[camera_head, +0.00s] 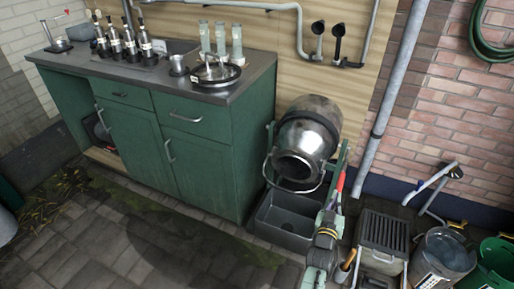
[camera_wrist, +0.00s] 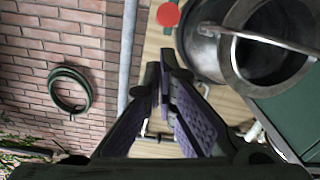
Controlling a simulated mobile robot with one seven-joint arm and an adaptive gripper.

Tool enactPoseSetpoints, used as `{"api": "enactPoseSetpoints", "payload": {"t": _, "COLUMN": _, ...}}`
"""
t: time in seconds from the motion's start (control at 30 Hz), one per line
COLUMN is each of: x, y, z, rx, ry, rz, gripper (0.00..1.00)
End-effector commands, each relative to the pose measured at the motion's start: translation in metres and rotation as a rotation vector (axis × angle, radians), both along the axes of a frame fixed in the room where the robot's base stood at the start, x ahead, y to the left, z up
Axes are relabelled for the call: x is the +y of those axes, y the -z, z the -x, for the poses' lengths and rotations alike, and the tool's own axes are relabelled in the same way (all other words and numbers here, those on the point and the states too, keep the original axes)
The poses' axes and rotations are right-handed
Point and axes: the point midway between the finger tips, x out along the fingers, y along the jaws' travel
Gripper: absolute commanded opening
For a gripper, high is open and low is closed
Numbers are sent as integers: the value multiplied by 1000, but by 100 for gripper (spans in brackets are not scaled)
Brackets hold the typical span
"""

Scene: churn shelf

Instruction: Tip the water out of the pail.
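The pail (camera_head: 308,130) is a dull metal vessel beside the green cabinet. It is tilted with its dark mouth facing forward and down, above a grey trough (camera_head: 285,222). In the wrist view the pail (camera_wrist: 233,62) is at upper right, with its thin handle across the mouth. I see no water in it or flowing from it. My gripper (camera_wrist: 167,62) has its purple-padded fingers converging, tips together, just left of the pail in that view. Nothing shows between the tips. In the head view my arm rises at the pail's right, and the fingertips are hard to make out.
The cabinet's worktop (camera_head: 150,70) holds bottles and a round tray (camera_head: 216,74). A grey crate (camera_head: 383,232), a clear bucket (camera_head: 443,252) and a green bucket (camera_head: 496,262) stand at right. A grey pipe (camera_head: 385,110) runs down the wall. The paving at front left is clear.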

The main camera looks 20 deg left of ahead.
Motion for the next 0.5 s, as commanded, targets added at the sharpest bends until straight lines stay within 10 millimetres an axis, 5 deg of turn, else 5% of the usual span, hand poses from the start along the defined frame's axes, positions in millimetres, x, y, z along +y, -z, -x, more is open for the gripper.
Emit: {"api": "enactPoseSetpoints", "payload": {"t": 0.5, "x": 88, "y": -59, "z": -18, "rx": -135, "ry": -129, "rz": -54, "gripper": 0}}
